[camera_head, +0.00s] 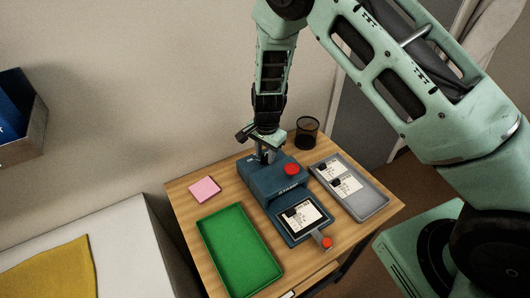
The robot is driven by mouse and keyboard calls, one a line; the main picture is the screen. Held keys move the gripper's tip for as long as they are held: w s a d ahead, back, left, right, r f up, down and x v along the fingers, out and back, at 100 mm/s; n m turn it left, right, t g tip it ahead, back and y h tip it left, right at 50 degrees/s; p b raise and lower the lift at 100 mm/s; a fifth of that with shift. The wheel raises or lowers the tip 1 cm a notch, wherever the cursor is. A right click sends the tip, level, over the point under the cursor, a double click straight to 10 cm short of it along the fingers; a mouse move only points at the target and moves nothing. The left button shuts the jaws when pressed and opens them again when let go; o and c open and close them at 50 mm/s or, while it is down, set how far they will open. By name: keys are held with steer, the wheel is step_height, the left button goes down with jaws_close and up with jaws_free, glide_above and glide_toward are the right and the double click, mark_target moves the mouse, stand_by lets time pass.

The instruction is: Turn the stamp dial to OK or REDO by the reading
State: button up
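A blue stamp machine (283,179) stands on the wooden table with a red button on its top. A white card (299,215) with a dark patch lies on its front plate; its print is too small to read. An orange-red knob (327,242) sits at the plate's front end. My gripper (264,157) points down at the back left of the machine's top. Its fingertips are close to the machine; whether they touch it, and how far apart they are, I cannot tell. I cannot make out the stamp dial or its setting; it may be hidden by the gripper.
A green empty tray (209,226) lies left of the machine. A grey tray (376,200) with cards lies right. A pink pad (204,189) is at the back left, a black mesh cup (307,133) at the back. A wall rises close behind the table.

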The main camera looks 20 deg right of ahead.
steer(key=shift+f, duration=0.3)
steer(key=c, duration=0.7)
steer(key=shift+n, duration=0.3)
steer(key=n+b, duration=0.1)
steer(key=n, duration=0.1)
steer(key=shift+f+n+b, duration=0.1)
steer(key=shift+n+b, duration=0.25)
steer(key=shift+n, duration=0.05)
steer(key=shift+w+n+b, duration=0.1)
steer(key=shift+n+b, duration=0.6)
steer(key=shift+n, duration=1.4)
